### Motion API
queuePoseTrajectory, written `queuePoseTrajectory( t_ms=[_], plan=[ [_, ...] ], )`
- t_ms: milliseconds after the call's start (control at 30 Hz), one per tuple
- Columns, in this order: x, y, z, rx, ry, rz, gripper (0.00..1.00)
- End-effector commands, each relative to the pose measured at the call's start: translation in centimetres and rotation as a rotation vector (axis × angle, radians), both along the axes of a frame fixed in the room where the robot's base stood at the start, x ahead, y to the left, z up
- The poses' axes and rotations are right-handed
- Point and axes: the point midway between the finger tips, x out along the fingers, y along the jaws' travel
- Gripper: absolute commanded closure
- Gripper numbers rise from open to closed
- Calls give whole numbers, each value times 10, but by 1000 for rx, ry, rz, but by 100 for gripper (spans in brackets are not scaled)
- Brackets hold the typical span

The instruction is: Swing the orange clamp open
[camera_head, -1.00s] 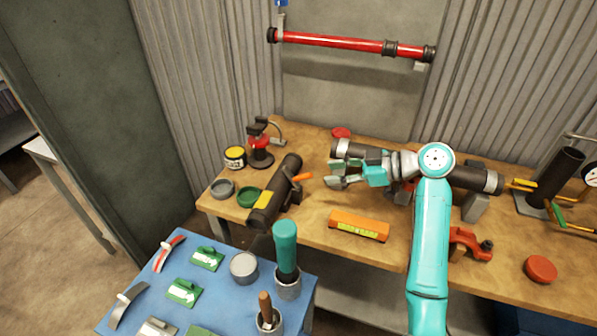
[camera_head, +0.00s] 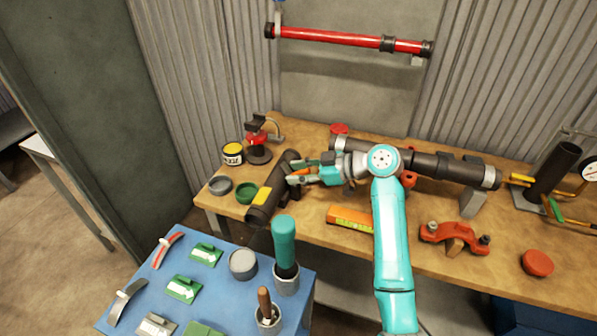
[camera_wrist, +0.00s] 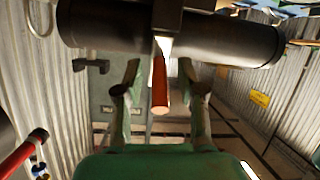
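A dark pipe (camera_head: 265,203) with a yellow label lies at the left of the workbench. A dark clamp with an orange handle (camera_wrist: 160,86) sits around it; in the head view the handle (camera_head: 300,175) is partly covered by my gripper. My gripper (camera_head: 297,172) is open at the handle. In the wrist view, its fingers (camera_wrist: 159,75) stand on both sides of the handle, with a visible gap on each side. The handle points back toward my palm. The clamp's far side is hidden.
An orange level (camera_head: 350,218) lies by my arm. A red-orange clamp-like piece (camera_head: 455,236) lies at the bench front right. A longer dark pipe (camera_head: 450,168) lies behind my arm. A red tool (camera_head: 258,148) and a yellow-labelled tin (camera_head: 233,154) stand behind the left pipe.

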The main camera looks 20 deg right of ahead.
Motion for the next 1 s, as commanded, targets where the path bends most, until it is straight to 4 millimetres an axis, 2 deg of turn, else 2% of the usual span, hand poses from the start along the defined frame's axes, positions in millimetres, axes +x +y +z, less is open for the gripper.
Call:
queuePoseTrajectory(
  t_ms=[67,200,233,1000],
  plan=[
    [0,0,0,0,0,0,63],
    [0,0,0,0,0,0,98],
    [0,0,0,0,0,0,100],
    [-3,-3,-2,96,-69,2,100]
  ],
)
